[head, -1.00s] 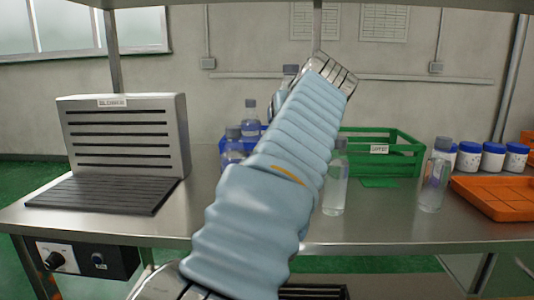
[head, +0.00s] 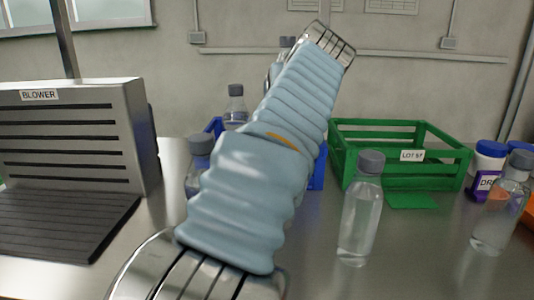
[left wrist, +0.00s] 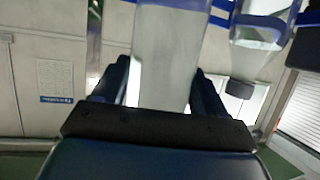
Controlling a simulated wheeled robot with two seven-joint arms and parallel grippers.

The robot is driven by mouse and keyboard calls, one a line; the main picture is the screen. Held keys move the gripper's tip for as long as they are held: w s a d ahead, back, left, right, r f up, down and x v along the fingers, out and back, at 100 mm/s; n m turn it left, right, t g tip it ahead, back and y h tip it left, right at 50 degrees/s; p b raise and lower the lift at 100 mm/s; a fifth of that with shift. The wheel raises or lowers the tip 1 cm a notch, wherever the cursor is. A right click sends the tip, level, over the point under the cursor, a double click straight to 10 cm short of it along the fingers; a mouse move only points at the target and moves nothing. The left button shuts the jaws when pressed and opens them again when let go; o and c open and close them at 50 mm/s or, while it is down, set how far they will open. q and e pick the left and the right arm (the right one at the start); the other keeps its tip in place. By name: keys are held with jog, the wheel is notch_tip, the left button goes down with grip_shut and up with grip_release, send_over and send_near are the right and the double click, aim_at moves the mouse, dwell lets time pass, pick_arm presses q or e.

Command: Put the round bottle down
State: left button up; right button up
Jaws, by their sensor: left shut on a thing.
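My left gripper (left wrist: 160,72) is shut on a clear bottle (left wrist: 165,45) in the left wrist view, one dark finger on each side. In the head view my blue-sleeved left arm hides this gripper. A second bottle (left wrist: 257,38) and blue crate edges show beside the held bottle in the wrist view. My right gripper is not in view.
A blue crate (head: 318,172) is mostly behind my arm, with bottles (head: 235,108) (head: 199,165) at its left. A blower (head: 75,130) stands left. Bare steel shows between.

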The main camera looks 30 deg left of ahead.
pick_arm(q)
notch_tip(320, 180, down, 5)
jog(key=shift+b, duration=0.95)
jog(key=shift+f+b, duration=0.55)
jog(key=shift+f, duration=1.65)
jog(key=shift+f, duration=0.15)
jog(key=o, duration=1.5)
jog(key=shift+d+r, duration=0.15)
jog(key=shift+r, duration=0.05)
jog(key=v, duration=0.7)
jog(key=shift+s, duration=0.2)
